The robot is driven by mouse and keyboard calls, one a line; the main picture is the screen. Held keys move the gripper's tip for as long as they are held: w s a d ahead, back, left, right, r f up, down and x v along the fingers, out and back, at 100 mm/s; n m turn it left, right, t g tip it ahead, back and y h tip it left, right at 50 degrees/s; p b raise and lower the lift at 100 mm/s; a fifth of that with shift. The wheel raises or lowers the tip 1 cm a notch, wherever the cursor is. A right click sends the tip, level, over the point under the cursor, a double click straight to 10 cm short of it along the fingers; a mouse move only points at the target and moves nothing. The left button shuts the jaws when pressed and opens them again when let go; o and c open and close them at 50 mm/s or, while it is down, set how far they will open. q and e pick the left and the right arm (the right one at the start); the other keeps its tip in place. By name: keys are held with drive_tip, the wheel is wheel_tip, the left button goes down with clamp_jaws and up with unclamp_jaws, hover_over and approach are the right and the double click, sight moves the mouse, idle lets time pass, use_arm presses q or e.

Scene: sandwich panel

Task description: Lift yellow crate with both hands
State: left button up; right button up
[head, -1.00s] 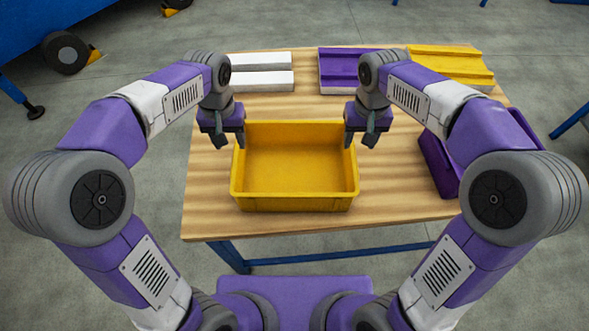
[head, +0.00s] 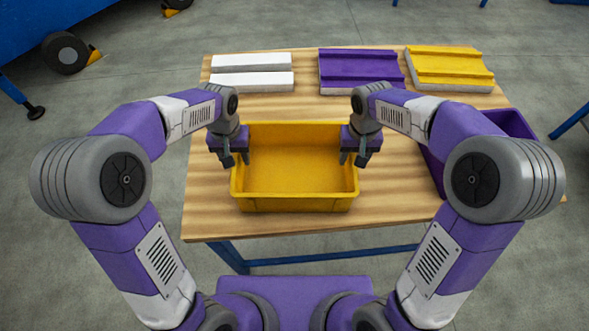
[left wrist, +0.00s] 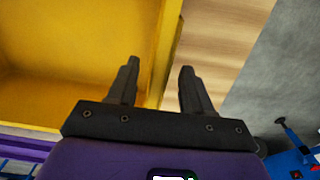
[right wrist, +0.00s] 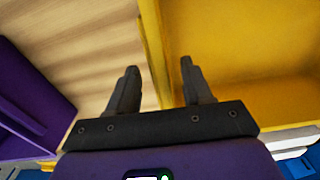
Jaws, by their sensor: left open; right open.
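The yellow crate (head: 295,204) stands upright and empty on the wooden table. My left gripper (head: 237,160) is at its left wall, open. In the left wrist view the fingers (left wrist: 158,88) point down with the crate's wall (left wrist: 168,50) between them, one finger over the inside and one over the table side. My right gripper (head: 352,158) is at the right wall, open. In the right wrist view its fingers (right wrist: 157,88) straddle the crate's wall (right wrist: 154,45) likewise. I cannot tell whether any finger touches the wall.
The wooden table (head: 210,215) has white panels (head: 250,80), a purple panel (head: 360,70) and a yellow panel (head: 450,70) along its back. A purple crate (head: 510,122) stands at the right, partly behind my right arm. The table in front of the yellow crate is clear.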

use_arm(q)
clamp_jaws()
use_arm(e)
clamp_jaws()
use_arm(q)
drive_tip(key=shift+a+r, duration=0.1)
drive_tip(key=shift+r, duration=0.05)
use_arm(e)
drive_tip(key=shift+d+r, duration=0.1)
drive_tip(key=shift+r, duration=0.05)
